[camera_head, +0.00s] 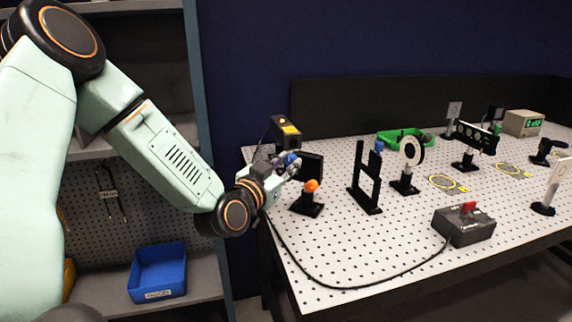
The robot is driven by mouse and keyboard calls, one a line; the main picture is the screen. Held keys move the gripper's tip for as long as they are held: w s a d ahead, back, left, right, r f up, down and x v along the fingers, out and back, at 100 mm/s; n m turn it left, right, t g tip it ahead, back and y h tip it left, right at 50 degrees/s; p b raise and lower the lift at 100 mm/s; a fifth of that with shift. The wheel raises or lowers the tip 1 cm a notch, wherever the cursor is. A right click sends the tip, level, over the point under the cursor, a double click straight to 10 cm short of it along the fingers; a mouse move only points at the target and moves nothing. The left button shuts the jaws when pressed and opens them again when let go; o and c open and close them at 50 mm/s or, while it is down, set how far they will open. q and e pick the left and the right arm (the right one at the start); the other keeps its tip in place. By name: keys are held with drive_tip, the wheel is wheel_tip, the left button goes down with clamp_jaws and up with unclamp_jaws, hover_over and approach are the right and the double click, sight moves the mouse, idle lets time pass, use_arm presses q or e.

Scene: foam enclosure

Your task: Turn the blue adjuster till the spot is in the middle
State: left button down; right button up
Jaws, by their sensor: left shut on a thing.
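Another blue knob (379,146) tops a black upright bracket (365,182). A white target plate (559,174) stands at the right edge; I cannot make out a spot on it. My right gripper is not in view.
A black box with a red switch (467,208) sits near the front edge, its cable looping left across the table (340,255). A blue bin (158,272) is on the left shelf.

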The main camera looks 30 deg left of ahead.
use_arm(q)
drive_tip(key=n, duration=0.3)
drive_tip(key=n+b, duration=0.1)
drive_tip(key=n, duration=0.2)
drive_tip(key=shift+n, duration=0.4)
drive_tip(key=n+b, duration=0.2)
drive_tip(key=n, duration=0.4)
drive_tip(key=shift+f+n, duration=0.1)
drive_tip(key=shift+n, duration=0.3)
drive_tip(key=c, duration=1.1)
unclamp_jaws()
drive_tip(key=shift+s+a, duration=0.1)
drive_tip(key=shift+s, duration=0.05)
